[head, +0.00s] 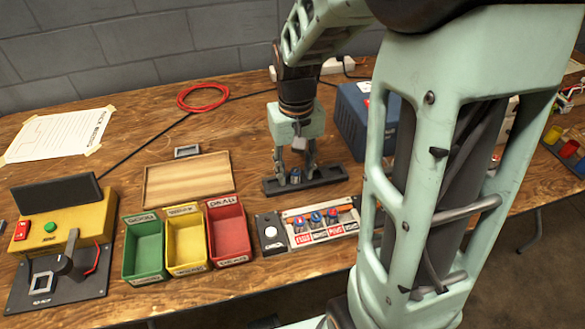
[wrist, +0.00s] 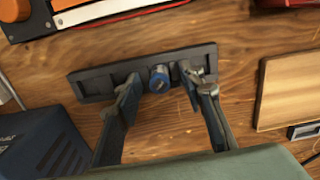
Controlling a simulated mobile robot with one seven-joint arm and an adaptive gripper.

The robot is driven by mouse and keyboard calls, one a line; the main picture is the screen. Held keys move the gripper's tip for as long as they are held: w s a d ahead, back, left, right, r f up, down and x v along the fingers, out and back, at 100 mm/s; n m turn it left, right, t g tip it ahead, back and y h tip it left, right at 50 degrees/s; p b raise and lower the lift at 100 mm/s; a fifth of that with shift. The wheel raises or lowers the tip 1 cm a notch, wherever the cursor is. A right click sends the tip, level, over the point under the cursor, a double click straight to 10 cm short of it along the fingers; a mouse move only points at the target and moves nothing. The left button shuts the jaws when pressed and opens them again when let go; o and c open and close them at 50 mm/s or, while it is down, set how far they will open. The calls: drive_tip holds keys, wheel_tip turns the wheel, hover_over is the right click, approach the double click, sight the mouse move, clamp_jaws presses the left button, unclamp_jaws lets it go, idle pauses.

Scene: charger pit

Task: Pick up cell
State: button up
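A blue cell (wrist: 159,78) with a grey top stands in a dark rack (wrist: 95,86) on the wooden table. In the head view the cell (head: 295,177) shows low between my fingers, in the rack (head: 325,177). My gripper (wrist: 160,82) is open, with one finger on each side of the cell and a visible gap on both sides. In the head view my gripper (head: 295,172) points down at the rack from above. The rack's other slots look empty.
Green (head: 144,257), yellow (head: 186,248) and red (head: 229,238) bins stand left of the charger. A wooden tray (head: 187,180) lies behind them. A yellow tester (head: 65,225) is at far left. A blue box (head: 352,118) stands close behind the rack.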

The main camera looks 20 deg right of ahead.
clamp_jaws()
drive_tip(key=shift+r, duration=0.2)
